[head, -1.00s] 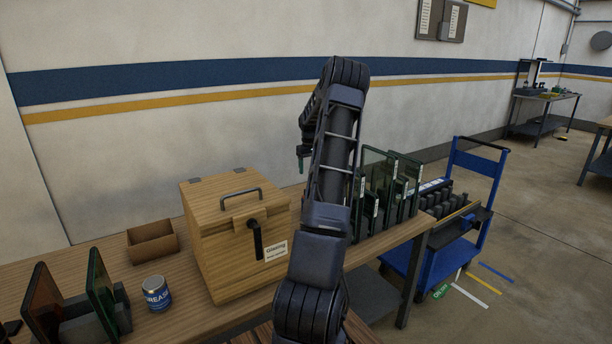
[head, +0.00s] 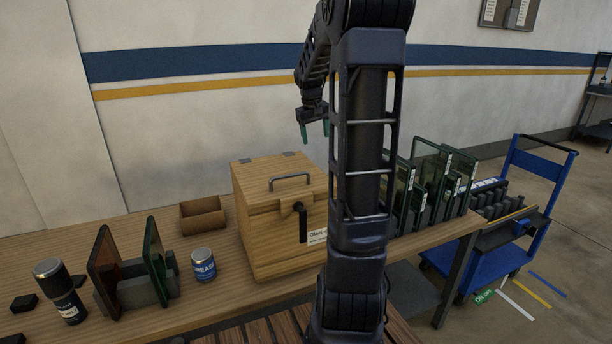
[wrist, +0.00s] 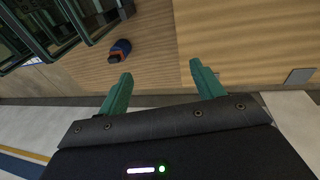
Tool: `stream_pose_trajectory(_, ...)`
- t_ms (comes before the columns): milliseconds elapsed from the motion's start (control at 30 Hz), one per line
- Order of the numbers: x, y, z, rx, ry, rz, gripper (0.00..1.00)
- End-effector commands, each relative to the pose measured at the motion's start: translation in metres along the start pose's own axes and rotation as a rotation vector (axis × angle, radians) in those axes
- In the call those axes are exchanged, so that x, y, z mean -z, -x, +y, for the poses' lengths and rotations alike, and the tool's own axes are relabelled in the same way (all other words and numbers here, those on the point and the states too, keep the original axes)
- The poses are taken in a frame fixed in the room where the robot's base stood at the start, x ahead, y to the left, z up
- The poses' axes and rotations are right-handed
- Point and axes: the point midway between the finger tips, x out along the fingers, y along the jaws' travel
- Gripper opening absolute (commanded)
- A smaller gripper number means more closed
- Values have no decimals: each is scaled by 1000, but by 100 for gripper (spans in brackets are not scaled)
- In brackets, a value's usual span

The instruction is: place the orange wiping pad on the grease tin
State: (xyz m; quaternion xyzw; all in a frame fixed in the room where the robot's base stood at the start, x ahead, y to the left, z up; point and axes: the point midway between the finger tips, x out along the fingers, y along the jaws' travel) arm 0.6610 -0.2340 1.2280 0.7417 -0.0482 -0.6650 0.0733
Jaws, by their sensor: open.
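The grease tin (head: 203,265), a small can with a blue label, stands upright on the wooden bench left of the wooden box. I cannot make out an orange wiping pad in either view. My gripper (head: 314,131) is open and empty, above and behind the wooden box, well away from the tin. Its two green fingers are apart in the wrist view (wrist: 160,75). There, a small dark blue and reddish object (wrist: 120,50) lies on the wood beyond the fingers; I cannot tell what it is.
The wooden box (head: 275,225) with handle and latch stands mid-bench. An open brown tray (head: 203,217) is behind the tin. Racked panes (head: 155,262) and a black bottle (head: 60,290) stand left. Glass panes (head: 430,185) and a blue cart (head: 515,215) are right.

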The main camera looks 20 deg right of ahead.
Motion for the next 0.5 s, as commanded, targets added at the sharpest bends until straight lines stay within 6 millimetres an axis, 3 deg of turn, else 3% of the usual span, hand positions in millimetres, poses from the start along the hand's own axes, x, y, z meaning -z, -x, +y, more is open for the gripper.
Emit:
stream_pose_trajectory(200,-54,37,-49,-8,-9,60,67)
stream_pose_trajectory(500,-134,64,-100,18,-32,145,67)
